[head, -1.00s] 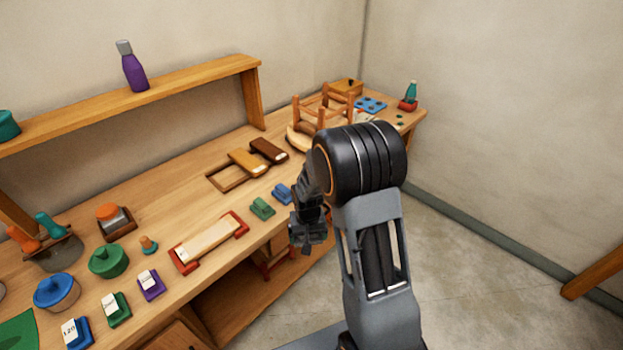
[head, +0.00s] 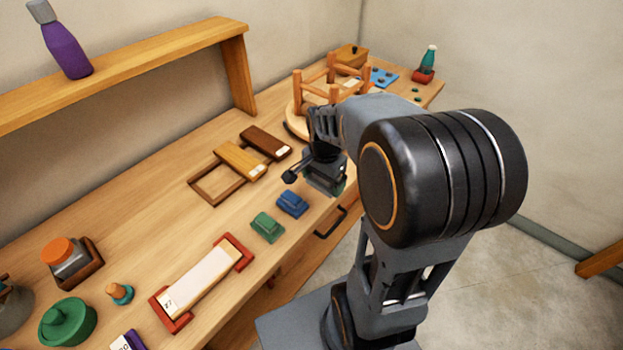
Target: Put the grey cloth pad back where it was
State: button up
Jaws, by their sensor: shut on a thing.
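My gripper (head: 324,177) is low over the front part of the workbench, right of the blue block. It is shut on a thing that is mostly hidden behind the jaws. Only a small grey-green edge of what looks like the grey cloth pad (head: 339,189) shows beneath them. I cannot tell whether it touches the bench top. A blue block (head: 292,204) and a green block (head: 267,227) stand in a row to the left of the gripper, apart from it.
The wooden bench (head: 150,210) holds an upturned stool (head: 331,90) just behind my gripper. A dark wooden block (head: 266,143) and an open wooden frame (head: 212,188) lie left. A pale board in red holders (head: 200,282) lies nearer. The bench's middle left is clear.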

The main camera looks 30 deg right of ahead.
jog(key=w, duration=0.1)
jog(key=w+f, duration=0.1)
jog(key=w, duration=0.1)
jog(key=w+f, duration=0.1)
jog(key=shift+w+d+p, duration=0.2)
jog(key=shift+d+p, duration=0.1)
jog(key=shift+d, duration=0.1)
jog(key=w+f, duration=0.2)
jog(key=f, duration=0.1)
jog(key=w+f, duration=0.2)
jog(key=shift+d, duration=0.4)
jog(key=shift+w+f, duration=0.25)
jog(key=shift+f, duration=1.65)
jog(key=shift+f, duration=0.15)
jog(key=o, duration=0.7)
